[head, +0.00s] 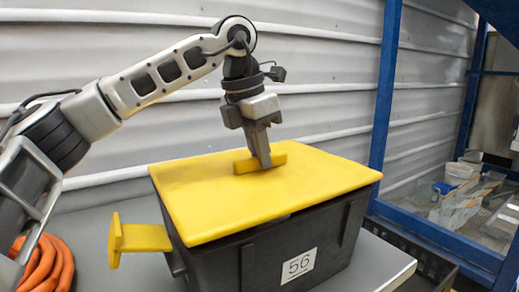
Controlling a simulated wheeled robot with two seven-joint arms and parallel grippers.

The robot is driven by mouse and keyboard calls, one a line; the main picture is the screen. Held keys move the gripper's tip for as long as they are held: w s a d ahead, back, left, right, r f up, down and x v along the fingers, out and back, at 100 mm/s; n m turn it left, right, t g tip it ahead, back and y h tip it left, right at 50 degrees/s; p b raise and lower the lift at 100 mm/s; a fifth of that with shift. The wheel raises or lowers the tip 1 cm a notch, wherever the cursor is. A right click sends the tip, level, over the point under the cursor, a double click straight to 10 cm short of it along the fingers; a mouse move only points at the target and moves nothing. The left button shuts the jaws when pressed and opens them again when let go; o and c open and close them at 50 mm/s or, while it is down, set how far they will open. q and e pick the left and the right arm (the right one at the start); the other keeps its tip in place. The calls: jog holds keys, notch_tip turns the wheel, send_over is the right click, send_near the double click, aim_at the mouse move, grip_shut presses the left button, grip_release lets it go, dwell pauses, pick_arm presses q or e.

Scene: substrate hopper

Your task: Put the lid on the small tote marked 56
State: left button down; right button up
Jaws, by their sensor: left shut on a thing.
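The small tote (222,266) is black with a white label marked 56 (299,265) on its front. It stands on a grey table. The yellow lid (285,200) lies over the tote's top, and a narrow dark gap shows under its front edge, so I cannot tell if it is fully seated. My left gripper (260,160) points down and is shut on the lid's raised yellow handle (275,160). My right gripper is not in view.
A yellow T-shaped handle (140,238) sticks out at the tote's left side. A coiled orange hose (48,264) lies at the lower left. A blue frame post (384,95) stands behind right, with a cluttered clear bin (462,205) beyond. The table's right edge is close to the tote.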

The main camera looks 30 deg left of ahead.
pick_arm(q)
jog(key=shift+f, duration=0.3)
dwell(0.5)
jog(key=c, duration=1.3)
grip_release()
jog(key=shift+c, duration=0.2)
jog(key=p+v, duration=0.3)
jog(key=v, duration=1.3)
jog(key=shift+s+f, duration=0.1)
